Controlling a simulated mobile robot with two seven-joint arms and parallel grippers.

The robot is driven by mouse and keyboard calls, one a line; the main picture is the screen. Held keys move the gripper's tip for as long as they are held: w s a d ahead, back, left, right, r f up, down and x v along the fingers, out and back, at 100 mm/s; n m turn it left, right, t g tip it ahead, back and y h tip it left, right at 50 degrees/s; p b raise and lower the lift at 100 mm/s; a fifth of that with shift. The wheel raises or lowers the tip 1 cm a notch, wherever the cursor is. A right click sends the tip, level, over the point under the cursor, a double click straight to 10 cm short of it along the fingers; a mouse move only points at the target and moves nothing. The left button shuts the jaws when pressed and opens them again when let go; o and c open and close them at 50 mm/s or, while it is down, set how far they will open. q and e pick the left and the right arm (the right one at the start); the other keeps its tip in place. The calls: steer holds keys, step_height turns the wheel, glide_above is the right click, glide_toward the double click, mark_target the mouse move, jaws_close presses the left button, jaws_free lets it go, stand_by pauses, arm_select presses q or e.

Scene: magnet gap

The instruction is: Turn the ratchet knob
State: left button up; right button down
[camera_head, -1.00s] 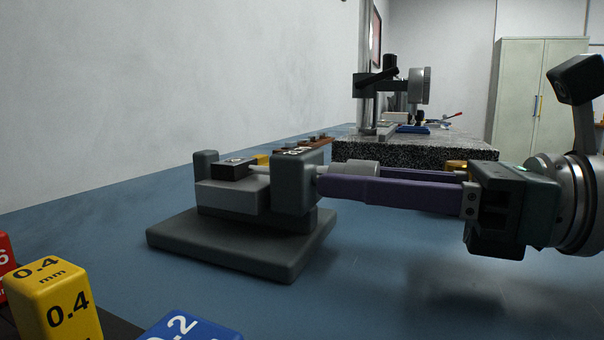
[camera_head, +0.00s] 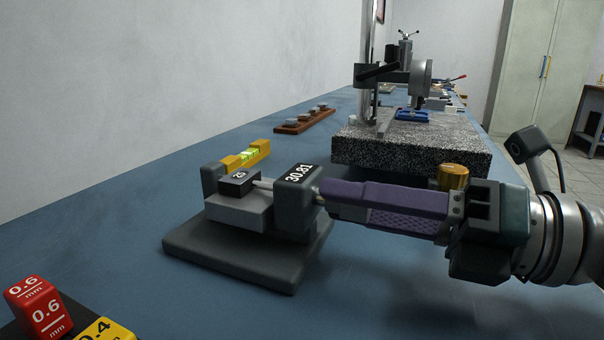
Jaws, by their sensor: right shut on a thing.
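A grey micrometer on a dark base plate (camera_head: 235,256) stands on the blue bench. Its dark readout head (camera_head: 297,205) shows 30.81. A small dark block with a white number (camera_head: 240,181) sits on the light grey rest, at the tip of the thin spindle (camera_head: 263,184). My right gripper (camera_head: 330,197) comes in from the right, its purple fingers lying along the spindle's line at the right side of the head. It is shut on the ratchet knob, which the fingers hide. My left gripper is not in view.
Behind are a yellow level (camera_head: 246,156), a brown rack (camera_head: 304,121) and a speckled granite slab (camera_head: 400,148) carrying a stand. A brass knob (camera_head: 453,177) is just behind my right gripper. Red (camera_head: 39,305) and yellow (camera_head: 108,330) gauge blocks are at the front left.

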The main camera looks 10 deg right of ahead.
steer(key=m+p, duration=0.4)
steer(key=m, duration=0.2)
steer(key=shift+r, duration=0.2)
steer(key=m+p, duration=0.1)
steer(key=m, duration=0.2)
steer(key=shift+m+p, duration=0.6)
steer(key=shift+m, duration=0.5)
steer(key=shift+f, duration=0.1)
steer(key=c, duration=0.5)
jaws_free()
steer(key=v, duration=1)
